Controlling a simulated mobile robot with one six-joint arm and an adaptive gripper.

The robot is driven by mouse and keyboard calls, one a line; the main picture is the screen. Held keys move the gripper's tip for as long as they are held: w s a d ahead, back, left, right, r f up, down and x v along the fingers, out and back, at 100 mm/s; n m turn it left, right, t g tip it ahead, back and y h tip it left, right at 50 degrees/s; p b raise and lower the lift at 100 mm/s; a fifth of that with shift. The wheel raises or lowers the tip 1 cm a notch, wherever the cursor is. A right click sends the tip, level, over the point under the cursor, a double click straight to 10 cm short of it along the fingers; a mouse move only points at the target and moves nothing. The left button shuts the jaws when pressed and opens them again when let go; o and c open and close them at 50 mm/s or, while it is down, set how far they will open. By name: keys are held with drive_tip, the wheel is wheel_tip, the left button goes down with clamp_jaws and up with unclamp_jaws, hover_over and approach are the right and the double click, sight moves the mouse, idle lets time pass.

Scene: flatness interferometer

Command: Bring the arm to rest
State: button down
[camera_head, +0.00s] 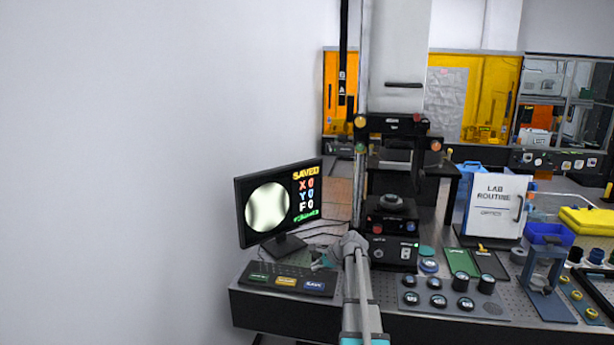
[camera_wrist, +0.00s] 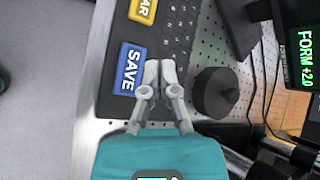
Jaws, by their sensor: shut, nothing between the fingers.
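My gripper shows in the wrist view (camera_wrist: 160,72) with its two fingertips together and nothing between them. It is over the dark keypad (camera_wrist: 183,25), close beside the blue SAVE key (camera_wrist: 130,68); I cannot tell whether it touches the keypad. The keypad (camera_head: 265,273) lies at the bench's left front, below the monitor (camera_head: 281,204). The monitor shows a round bright image, the word SAVED and lines X 0, Y 0, F 0.
The interferometer stand (camera_head: 393,215) rises just behind my wrist. A tray of dark round pieces (camera_head: 450,299), a LAB ROUTINE board (camera_head: 494,206) and a blue bin (camera_head: 549,234) stand to the right. A black round knob (camera_wrist: 216,93) is right of my fingers. A plain wall fills the left.

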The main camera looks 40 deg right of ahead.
idle(0.5)
drive_tip(key=a+f+n+g, duration=0.25)
drive_tip(key=a+n, duration=0.35)
drive_tip(key=a, duration=1)
drive_tip(key=s+a+f+n+g+h, duration=0.1)
drive_tip(key=s+a+n+g, duration=0.1)
drive_tip(key=s+a+n, duration=0.3)
drive_tip(key=s+a+f+n+g+h, duration=0.1)
drive_tip(key=s+a+n, duration=0.5)
drive_tip(key=a, duration=0.7)
drive_tip(key=s+a+f+n+g+h, duration=0.1)
drive_tip(key=s+a+n+g, duration=0.2)
drive_tip(key=a, duration=0.6)
drive_tip(key=s+n, duration=0.2)
drive_tip(key=shift+s+a+n, duration=0.3)
drive_tip(key=shift+a, duration=0.1)
